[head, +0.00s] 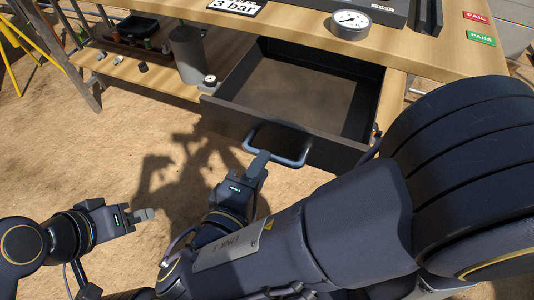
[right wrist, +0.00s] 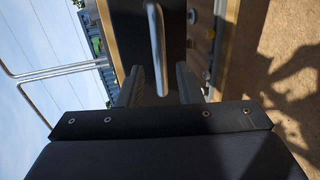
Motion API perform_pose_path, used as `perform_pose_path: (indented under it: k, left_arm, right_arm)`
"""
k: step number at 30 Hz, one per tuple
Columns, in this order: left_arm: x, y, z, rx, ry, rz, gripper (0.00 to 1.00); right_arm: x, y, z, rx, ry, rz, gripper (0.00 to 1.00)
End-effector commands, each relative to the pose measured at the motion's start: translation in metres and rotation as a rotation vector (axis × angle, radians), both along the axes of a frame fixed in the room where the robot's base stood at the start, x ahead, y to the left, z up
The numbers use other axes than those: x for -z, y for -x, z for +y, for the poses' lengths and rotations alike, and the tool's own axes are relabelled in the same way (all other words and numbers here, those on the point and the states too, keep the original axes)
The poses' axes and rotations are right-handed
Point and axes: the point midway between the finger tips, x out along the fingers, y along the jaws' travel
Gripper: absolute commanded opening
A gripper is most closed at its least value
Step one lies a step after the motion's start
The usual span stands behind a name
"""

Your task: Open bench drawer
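The bench drawer (head: 262,122) is dark and stands pulled out from under the wooden bench top, with its empty inside showing. Its grey-blue bar handle (head: 290,161) is on the front panel and also shows in the right wrist view (right wrist: 157,50). My right gripper (head: 259,162) is at the handle's left part. In the right wrist view its fingers (right wrist: 160,88) stand apart on either side of the handle bar, with a visible gap each side. My left gripper (head: 146,214) is over the ground at lower left, away from the drawer; its finger gap is not visible.
A pressure gauge (head: 350,24), a "3 bar" sign (head: 235,5) and FAIL and PASS labels (head: 481,38) are on the bench top. A grey cylinder (head: 187,55) stands on the lower shelf left of the drawer. Sandy ground in front is clear.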

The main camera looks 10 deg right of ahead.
Motion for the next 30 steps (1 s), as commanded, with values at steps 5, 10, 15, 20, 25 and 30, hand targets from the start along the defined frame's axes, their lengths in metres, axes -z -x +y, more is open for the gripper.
perform_pose_path:
  k: [5,10,15,20,25,30]
  left_arm:
    - [-0.004,0.0,0.0,0.0,0.0,0.0,0.36]
    - [-0.005,0.0,0.0,0.0,0.0,0.0,0.36]
    - [-0.005,0.0,0.0,0.0,0.0,0.0,0.36]
    - [-0.005,0.0,0.0,0.0,0.0,0.0,0.36]
    - [-0.005,0.0,0.0,0.0,0.0,0.0,0.36]
    - [-0.005,0.0,0.0,0.0,0.0,0.0,0.36]
  right_arm:
    - [-0.006,0.021,0.013,-0.002,0.002,0.0,0.32]
    - [-0.007,0.027,0.016,0.001,0.002,0.001,0.32]
    - [-0.007,0.027,0.016,0.001,0.001,0.001,0.32]
    - [-0.007,0.027,0.016,0.001,0.001,0.001,0.32]
    - [-0.007,0.027,0.016,0.001,0.001,0.001,0.32]
    - [-0.006,0.027,0.016,0.001,0.002,0.001,0.32]
